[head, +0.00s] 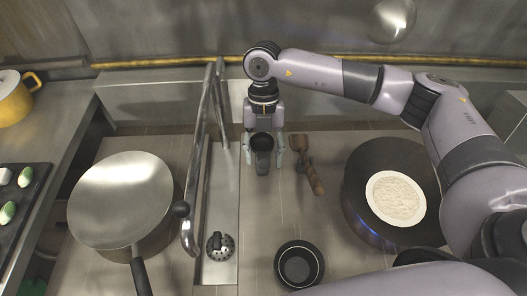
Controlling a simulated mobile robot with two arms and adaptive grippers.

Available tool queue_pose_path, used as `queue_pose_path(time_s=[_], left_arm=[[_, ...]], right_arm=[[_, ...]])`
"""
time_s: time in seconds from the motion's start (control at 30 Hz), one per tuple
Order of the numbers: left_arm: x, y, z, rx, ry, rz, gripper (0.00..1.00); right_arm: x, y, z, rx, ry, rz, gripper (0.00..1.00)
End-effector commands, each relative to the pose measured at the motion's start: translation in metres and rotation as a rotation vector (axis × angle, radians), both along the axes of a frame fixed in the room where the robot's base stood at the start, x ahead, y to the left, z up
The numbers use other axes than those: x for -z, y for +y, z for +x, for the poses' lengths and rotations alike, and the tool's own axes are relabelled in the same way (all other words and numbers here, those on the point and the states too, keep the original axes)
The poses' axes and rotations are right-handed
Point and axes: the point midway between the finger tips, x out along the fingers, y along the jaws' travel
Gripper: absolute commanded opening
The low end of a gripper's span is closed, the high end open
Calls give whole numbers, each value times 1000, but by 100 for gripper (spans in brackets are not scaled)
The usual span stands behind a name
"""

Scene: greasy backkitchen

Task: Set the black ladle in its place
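My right gripper (264,158) comes down from above near the middle, fingers pointing down and spread apart. A dark, cup-like object (262,146) shows between its fingers; I cannot tell whether it is part of the black ladle, or whether the fingers touch it. A black round bowl shape (299,266) rests on the counter at the lower middle; no handle shows on it, so I cannot tell whether it is the ladle. My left gripper is not in view.
A wok (362,166) with a pale flatbread (395,198) stands at right. A wooden-handled utensil (313,178) lies near the gripper. At left are a metal pan (120,200), a metal rail (190,190), a dark tray (38,190) and a yellow pot (14,105).

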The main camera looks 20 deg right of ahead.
Motion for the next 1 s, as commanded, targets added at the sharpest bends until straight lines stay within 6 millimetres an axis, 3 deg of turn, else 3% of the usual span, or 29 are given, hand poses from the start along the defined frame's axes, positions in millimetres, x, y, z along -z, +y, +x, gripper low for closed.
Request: queue_pose_path(time_s=[0.13,0.63,1.0], left_arm=[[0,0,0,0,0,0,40],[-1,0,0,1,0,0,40],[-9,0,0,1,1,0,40]], right_arm=[[0,0,0,0,0,0,59],[-1,0,0,0,-1,0,59],[-18,-1,5,-1,-1,1,59]])
